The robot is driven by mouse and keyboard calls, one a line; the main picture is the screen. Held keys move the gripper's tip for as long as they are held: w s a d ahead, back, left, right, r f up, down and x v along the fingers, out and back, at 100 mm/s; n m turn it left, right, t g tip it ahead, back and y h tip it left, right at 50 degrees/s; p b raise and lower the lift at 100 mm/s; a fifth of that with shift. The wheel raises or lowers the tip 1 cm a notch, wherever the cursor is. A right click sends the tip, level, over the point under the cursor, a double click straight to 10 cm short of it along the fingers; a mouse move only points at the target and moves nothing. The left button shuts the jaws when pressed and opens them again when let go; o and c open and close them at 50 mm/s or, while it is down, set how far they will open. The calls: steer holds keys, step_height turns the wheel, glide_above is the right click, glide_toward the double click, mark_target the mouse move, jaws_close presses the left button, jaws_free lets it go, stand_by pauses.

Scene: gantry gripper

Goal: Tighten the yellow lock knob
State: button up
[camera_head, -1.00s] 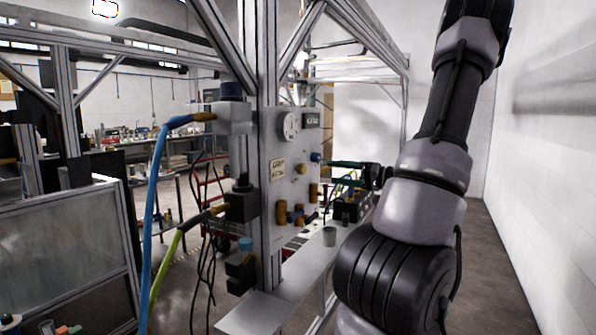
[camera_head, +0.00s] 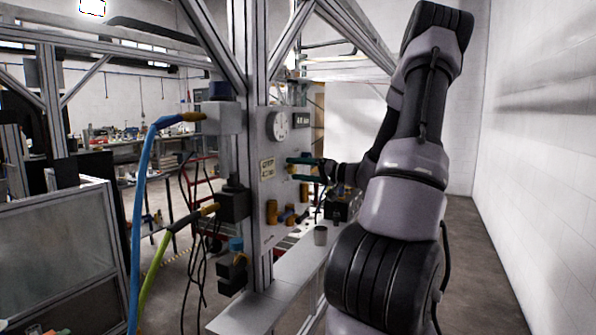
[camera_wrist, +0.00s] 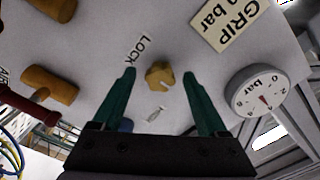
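The yellow lock knob (camera_wrist: 160,75) sits on the white panel (camera_wrist: 95,45) beside the LOCK label (camera_wrist: 138,48) in the wrist view. A notch shows on its face. My gripper (camera_wrist: 159,82) is open, with one green finger on each side of the knob. Gaps show between the knob and both fingers; no contact is visible. In the head view my gripper (camera_head: 299,167) is at the panel's face, and its fingers partly cover the knob (camera_head: 292,170).
A round gauge (camera_wrist: 259,90) and the GRIP sign (camera_wrist: 226,22) are right of the fingers in the wrist view. Brown fittings (camera_wrist: 48,84) and a dark red bar (camera_wrist: 28,110) are left.

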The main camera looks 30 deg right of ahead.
jaws_close()
